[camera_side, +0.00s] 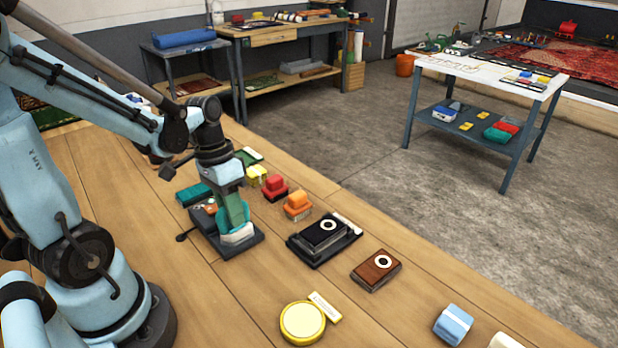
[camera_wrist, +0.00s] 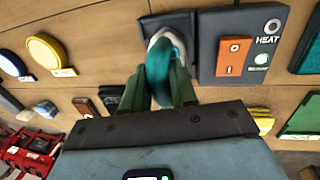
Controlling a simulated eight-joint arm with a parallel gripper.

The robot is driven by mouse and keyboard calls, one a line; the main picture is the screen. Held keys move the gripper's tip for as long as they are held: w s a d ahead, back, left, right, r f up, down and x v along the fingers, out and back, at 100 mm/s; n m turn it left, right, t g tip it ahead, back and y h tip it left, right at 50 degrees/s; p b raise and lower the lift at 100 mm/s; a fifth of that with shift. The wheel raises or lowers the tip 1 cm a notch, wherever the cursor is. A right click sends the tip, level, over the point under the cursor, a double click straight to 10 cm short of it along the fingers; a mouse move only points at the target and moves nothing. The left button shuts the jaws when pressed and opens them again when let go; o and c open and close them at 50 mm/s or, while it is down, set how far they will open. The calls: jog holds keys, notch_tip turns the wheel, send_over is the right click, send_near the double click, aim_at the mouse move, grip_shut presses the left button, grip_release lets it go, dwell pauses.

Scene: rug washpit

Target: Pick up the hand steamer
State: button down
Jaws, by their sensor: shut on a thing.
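The hand steamer (camera_side: 238,234) has a pale head and a teal curved handle. It sits on the right part of a dark base unit (camera_side: 256,242) in the side view. In the wrist view the steamer's teal handle (camera_wrist: 172,45) curves down from its pale head between my fingers. My gripper (camera_side: 231,207) points down from above and is shut on the handle; its green fingers (camera_wrist: 158,85) also show in the wrist view. The base unit's panel (camera_wrist: 285,60), marked HEAT, has an orange switch plate. My fingers hide part of the handle.
A red block (camera_side: 274,188) and an orange block (camera_side: 297,206) stand close to the right of the base unit. A black device (camera_side: 322,240), a brown box (camera_side: 376,270) and a yellow round tin (camera_side: 302,323) lie further right. Bare wooden tabletop (camera_side: 225,300) is in front.

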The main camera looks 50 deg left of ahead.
jog(key=shift+r, duration=0.15)
jog(key=shift+r, duration=0.55)
jog(key=r, duration=0.3)
jog(key=shift+s+d, duration=0.1)
jog(key=shift+d, duration=0.2)
jog(key=s+d+r, duration=0.3)
jog(key=d+r, duration=0.3)
jog(key=d, duration=0.4)
jog(key=shift+d+r, duration=0.3)
jog(key=shift+d, duration=0.05)
